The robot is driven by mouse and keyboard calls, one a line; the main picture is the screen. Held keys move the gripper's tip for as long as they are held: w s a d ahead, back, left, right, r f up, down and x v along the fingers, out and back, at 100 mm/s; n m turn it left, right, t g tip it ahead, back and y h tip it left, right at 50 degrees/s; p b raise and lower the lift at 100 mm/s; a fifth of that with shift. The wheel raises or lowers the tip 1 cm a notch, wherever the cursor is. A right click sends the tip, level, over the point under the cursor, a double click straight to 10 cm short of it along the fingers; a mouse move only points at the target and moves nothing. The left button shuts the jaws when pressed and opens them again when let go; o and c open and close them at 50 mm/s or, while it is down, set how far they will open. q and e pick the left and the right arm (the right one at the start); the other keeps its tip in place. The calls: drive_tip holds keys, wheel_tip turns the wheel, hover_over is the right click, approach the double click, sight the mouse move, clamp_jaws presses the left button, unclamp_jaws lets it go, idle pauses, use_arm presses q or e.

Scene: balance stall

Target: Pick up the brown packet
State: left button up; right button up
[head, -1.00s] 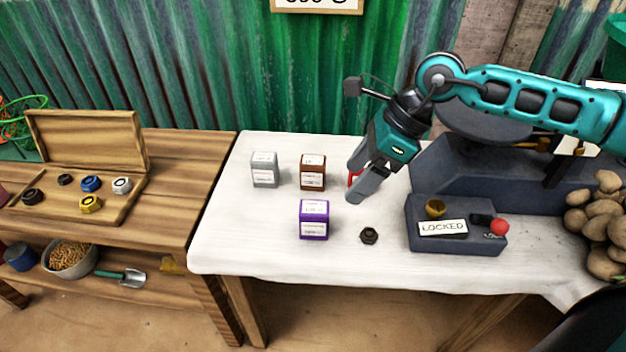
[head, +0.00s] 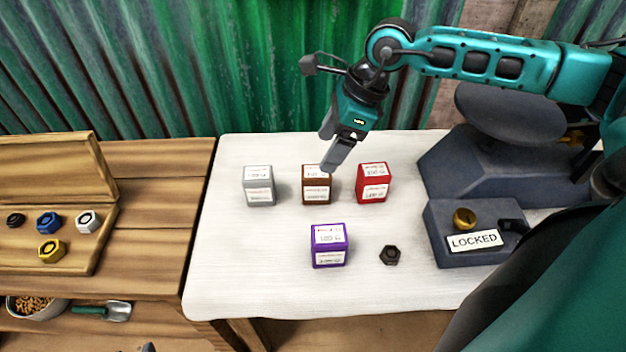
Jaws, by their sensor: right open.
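The brown packet (head: 316,192) stands upright on the white-covered table, between a grey packet (head: 259,187) on its left and a red packet (head: 373,184) on its right. It has white labels on its top and front. My right gripper (head: 331,150) is open and empty, pointing down above and slightly behind the brown packet. Its lower fingertip covers part of the packet's top right edge; I cannot tell if they touch. My left gripper is not in view.
A purple packet (head: 329,247) and a dark hex nut (head: 390,255) lie nearer the front. A dark scale (head: 465,180) with a "LOCKED" sign stands at the right. A wooden table (head: 160,200) with an open box of coloured nuts is at the left.

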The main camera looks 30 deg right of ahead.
sight(313, 179)
drive_tip(key=x, duration=0.3)
drive_tip(key=shift+a+f, duration=0.1)
drive_tip(key=shift+f, duration=0.25)
drive_tip(key=shift+s+b+x, duration=0.15)
drive_tip(key=shift+b+x, duration=0.1)
drive_tip(key=shift+x, duration=1.15)
drive_tip(key=shift+s+b+x, duration=0.15)
drive_tip(key=shift+b+x, duration=0.1)
drive_tip(key=shift+x, duration=1.1)
drive_tip(key=shift+c, duration=0.2)
drive_tip(key=c, duration=1)
